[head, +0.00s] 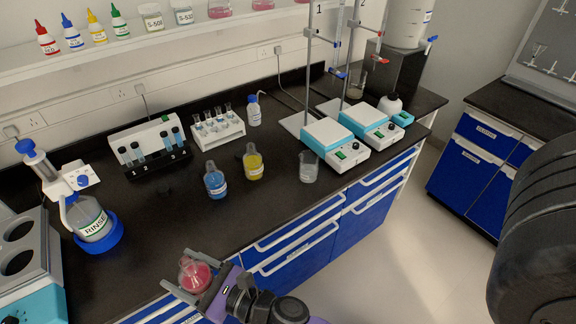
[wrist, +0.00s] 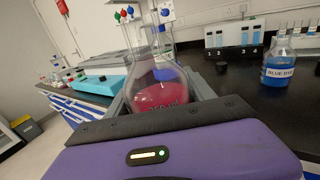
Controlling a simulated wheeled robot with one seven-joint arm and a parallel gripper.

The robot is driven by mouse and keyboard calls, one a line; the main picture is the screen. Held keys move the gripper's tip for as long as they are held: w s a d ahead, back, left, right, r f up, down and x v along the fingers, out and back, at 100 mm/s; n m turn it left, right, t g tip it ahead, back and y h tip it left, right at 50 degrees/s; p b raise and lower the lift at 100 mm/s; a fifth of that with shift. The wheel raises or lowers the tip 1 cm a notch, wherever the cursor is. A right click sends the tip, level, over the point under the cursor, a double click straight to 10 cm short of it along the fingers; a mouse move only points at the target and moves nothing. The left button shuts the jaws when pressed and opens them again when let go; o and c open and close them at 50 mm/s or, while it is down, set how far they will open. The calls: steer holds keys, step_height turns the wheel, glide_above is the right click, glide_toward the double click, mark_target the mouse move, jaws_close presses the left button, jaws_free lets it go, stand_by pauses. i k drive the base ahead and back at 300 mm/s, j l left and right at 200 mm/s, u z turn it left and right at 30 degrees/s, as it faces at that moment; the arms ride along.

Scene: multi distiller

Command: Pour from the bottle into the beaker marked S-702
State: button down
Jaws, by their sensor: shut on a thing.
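My gripper (head: 203,289) is shut on a clear flask-shaped bottle (head: 194,274) of red liquid, in front of the bench's near edge. In the wrist view the bottle (wrist: 158,80) stands between the fingers, neck upward, with the red liquid low in it; its label is hard to read. A small clear beaker (head: 308,168) stands on the bench near the front edge, left of the hotplates; no marking is legible on it. Another glass beaker (head: 356,88) stands behind the hotplates. Shelf beakers marked S-508 (head: 152,17) and S-532 (head: 183,14) show at the top; I cannot read S-702 anywhere.
A blue-dye bottle (head: 215,182) and a yellow bottle (head: 253,163) stand mid-bench. Two hotplates (head: 335,147) with stands are at the right. A RINSE bottle (head: 92,220) is at the left, a tube rack (head: 217,128) at the back. The front bench strip is mostly clear.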

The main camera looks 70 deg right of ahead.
mark_target(308, 160)
steer(key=i+j+z, duration=0.1)
steer(key=z, duration=1.3)
steer(key=k+j, duration=0.05)
